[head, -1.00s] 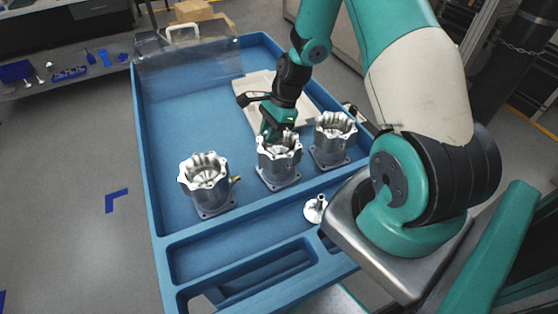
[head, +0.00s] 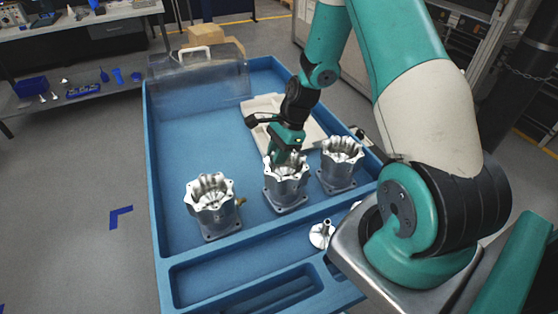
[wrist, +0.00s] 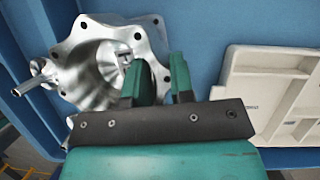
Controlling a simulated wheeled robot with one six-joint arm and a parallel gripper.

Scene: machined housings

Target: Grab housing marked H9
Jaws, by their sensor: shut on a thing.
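Three silver machined housings with scalloped rims stand upright in a blue tray: the left housing (head: 212,207), the middle housing (head: 286,186) and the right housing (head: 340,165). I cannot read an H9 mark on any of them. My gripper (head: 285,156) is at the far side of the middle housing's top rim and is shut on its wall. In the wrist view, my gripper's fingers (wrist: 160,80) straddle the rim of that housing (wrist: 95,70), one finger inside its bore and one outside. The fingertips are partly hidden.
The blue tray (head: 160,215) has raised walls and front compartments. A flanged metal stem (head: 322,234) stands in front of the middle and right housings. A pale moulded plate (head: 262,105) lies behind. A clear cover (head: 200,78) stands at the back left. The tray's left middle is clear.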

